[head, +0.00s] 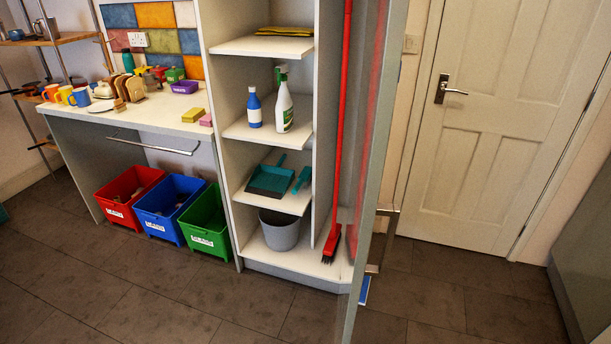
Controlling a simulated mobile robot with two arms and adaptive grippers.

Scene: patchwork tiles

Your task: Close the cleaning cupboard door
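The cleaning cupboard (222,160) stands open in the middle of the head view. Its grey door (378,150) is swung out toward me on the right, seen nearly edge-on. A metal bar handle (383,240) shows on the door's outer side, to the right. Inside are a blue bottle (254,108), a white spray bottle (284,107), a teal dustpan (269,181), a grey bucket (280,230) and a red broom (337,140) standing upright. Neither of my grippers shows in this view.
Left of the cupboard, a worktop (150,115) holds mugs, toast and sponges. Red (128,195), blue (169,207) and green (205,222) bins stand below it. A closed white room door (490,120) is at the right. The dark tiled floor (440,295) is largely clear.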

